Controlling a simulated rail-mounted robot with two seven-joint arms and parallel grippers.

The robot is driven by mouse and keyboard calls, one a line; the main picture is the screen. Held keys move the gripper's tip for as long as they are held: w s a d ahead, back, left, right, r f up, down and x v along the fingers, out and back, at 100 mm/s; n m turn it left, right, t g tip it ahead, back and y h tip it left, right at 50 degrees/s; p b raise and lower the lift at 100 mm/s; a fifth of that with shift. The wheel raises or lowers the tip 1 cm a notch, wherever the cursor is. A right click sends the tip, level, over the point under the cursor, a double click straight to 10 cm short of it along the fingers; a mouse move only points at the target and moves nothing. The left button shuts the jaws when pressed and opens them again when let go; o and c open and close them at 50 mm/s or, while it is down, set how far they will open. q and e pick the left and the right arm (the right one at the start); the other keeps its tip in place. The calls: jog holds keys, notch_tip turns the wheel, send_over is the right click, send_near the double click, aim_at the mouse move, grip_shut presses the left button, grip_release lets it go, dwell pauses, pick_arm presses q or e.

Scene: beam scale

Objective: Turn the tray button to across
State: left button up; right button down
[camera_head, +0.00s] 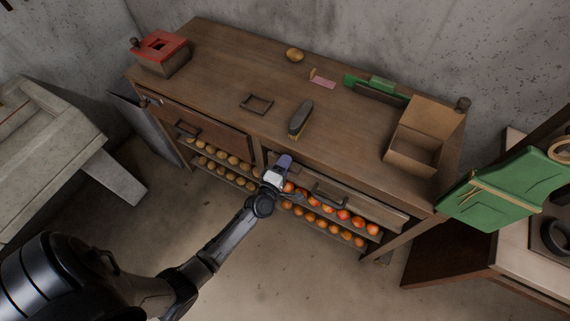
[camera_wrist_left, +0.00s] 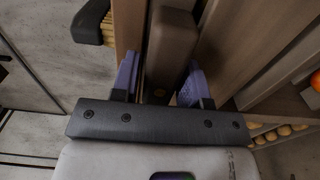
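My left gripper (camera_head: 285,161) is at the front edge of the wooden bench (camera_head: 215,75), near the post between the two drawers. In the left wrist view its two purple fingers (camera_wrist_left: 160,82) stand apart, on either side of a brown upright piece (camera_wrist_left: 172,45). This piece may be the tray button, but I cannot be sure. A gap shows beside the left finger; whether the right finger touches the piece is unclear. In the head view the gripper hides this spot. My right gripper is not in view.
Shelves of apples (camera_head: 343,215) and potatoes (camera_head: 215,152) lie below the drawers. A dark brush (camera_head: 301,116) lies on the bench top near the gripper. A red-topped box (camera_head: 161,53), a loose handle (camera_head: 257,104) and an open cardboard box (camera_head: 412,155) also stand there.

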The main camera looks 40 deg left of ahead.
pick_arm(q)
jog(key=c, duration=0.6)
jog(key=shift+m, duration=0.3)
jog(key=m+p, duration=0.2)
jog(key=m, duration=0.1)
jog(key=shift+r, duration=0.1)
jog(key=m+p, duration=0.2)
jog(key=m, duration=0.2)
jog(key=shift+m, duration=0.3)
jog(key=m+p, duration=0.2)
jog(key=m, duration=0.6)
jog(key=shift+m+p, duration=0.3)
jog(key=shift+m, duration=0.7)
